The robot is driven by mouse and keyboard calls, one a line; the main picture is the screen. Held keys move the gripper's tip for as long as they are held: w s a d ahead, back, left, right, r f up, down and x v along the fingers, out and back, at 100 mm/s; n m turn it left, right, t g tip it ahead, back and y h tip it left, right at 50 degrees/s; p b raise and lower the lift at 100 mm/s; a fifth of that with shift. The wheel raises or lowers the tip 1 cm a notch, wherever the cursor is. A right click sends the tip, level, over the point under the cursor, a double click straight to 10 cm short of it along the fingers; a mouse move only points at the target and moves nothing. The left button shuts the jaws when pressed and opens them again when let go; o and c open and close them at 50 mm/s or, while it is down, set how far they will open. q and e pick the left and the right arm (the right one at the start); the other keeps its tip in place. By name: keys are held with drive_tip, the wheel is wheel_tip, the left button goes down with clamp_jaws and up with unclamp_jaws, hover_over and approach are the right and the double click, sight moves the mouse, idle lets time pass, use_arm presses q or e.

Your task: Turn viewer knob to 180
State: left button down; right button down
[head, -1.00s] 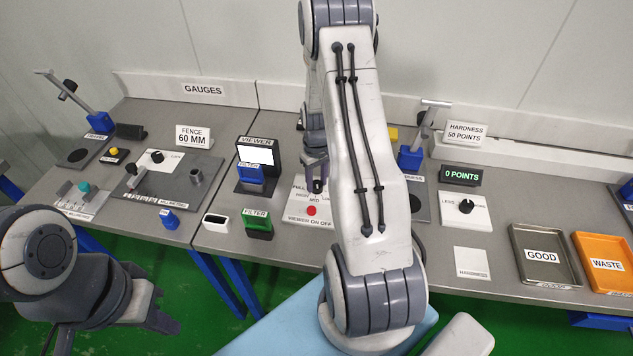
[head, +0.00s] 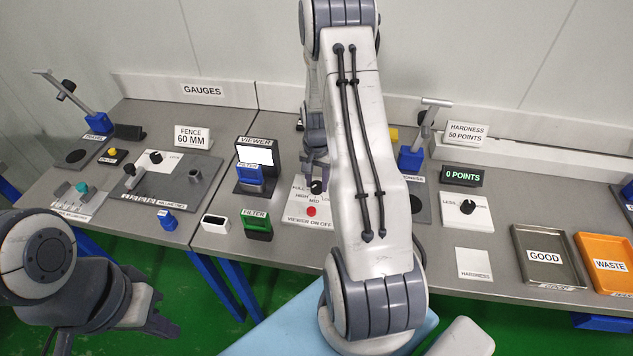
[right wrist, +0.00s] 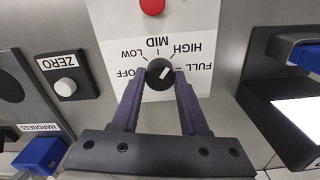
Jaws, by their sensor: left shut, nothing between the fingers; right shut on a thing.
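The viewer knob (right wrist: 159,74) is a round black knob with a white mark on a white dial plate (right wrist: 118,62). The plate reads OFF, LOW, MID, HIGH, FULL, upside down in the right wrist view. The mark slants up and right, roughly towards HIGH. My right gripper (right wrist: 160,80) is shut on the knob, one finger on each side. In the head view the knob (head: 317,187) sits below the right gripper (head: 315,178), partly hidden. The viewer (head: 258,157) has a lit white screen. My left gripper (head: 165,314) is shut and empty, off the bench's front edge.
A red button (head: 311,211) is on the same plate as the knob. A ZERO button (right wrist: 66,87) is beside the plate. A green filter (head: 257,224) and a blue filter (head: 249,176) stand by the viewer. GOOD (head: 574,279) and WASTE (head: 603,241) trays lie at right.

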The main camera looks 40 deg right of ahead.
sight(317, 184)
drive_tip(key=m, duration=0.5)
drive_tip(key=shift+r+m, duration=0.1)
drive_tip(key=shift+m, duration=0.3)
drive_tip(key=m, duration=0.4)
drive_tip(key=shift+m, duration=0.6)
drive_tip(key=shift+c, duration=2.1)
unclamp_jaws()
drive_tip(key=shift+b, duration=0.3)
wheel_tip(317, 184, up, 10)
drive_tip(key=b, duration=0.1)
drive_tip(key=shift+r, duration=0.2)
